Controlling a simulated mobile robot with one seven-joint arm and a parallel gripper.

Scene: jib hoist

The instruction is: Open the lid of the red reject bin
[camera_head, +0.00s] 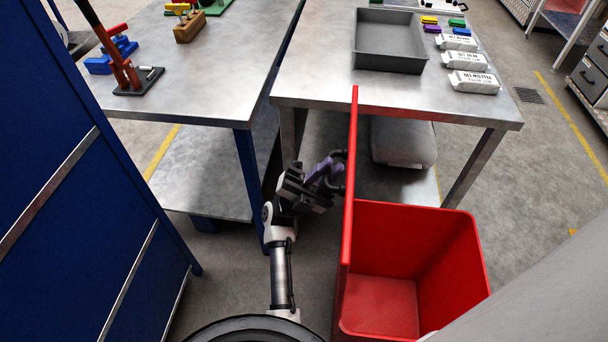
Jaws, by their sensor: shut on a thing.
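The red reject bin (455,258) stands on the floor in front of the right steel table, and I see into its empty-looking inside. Its red lid (350,190) is raised and stands upright, edge-on to me, along the bin's left side. My gripper (335,172) is at the left face of the lid, near mid-height. It is shut on the lid's dark handle (340,157), which shows only in part behind the fingers. My arm reaches up from the bottom of the view, left of the lid.
A grey tray (388,62), white boxes (470,82) and small coloured blocks lie on the right table. The left table (215,75) holds a red press-like tool (122,65). A blue cabinet (80,200) stands close on the left. A grey sack (403,142) lies on the lower shelf.

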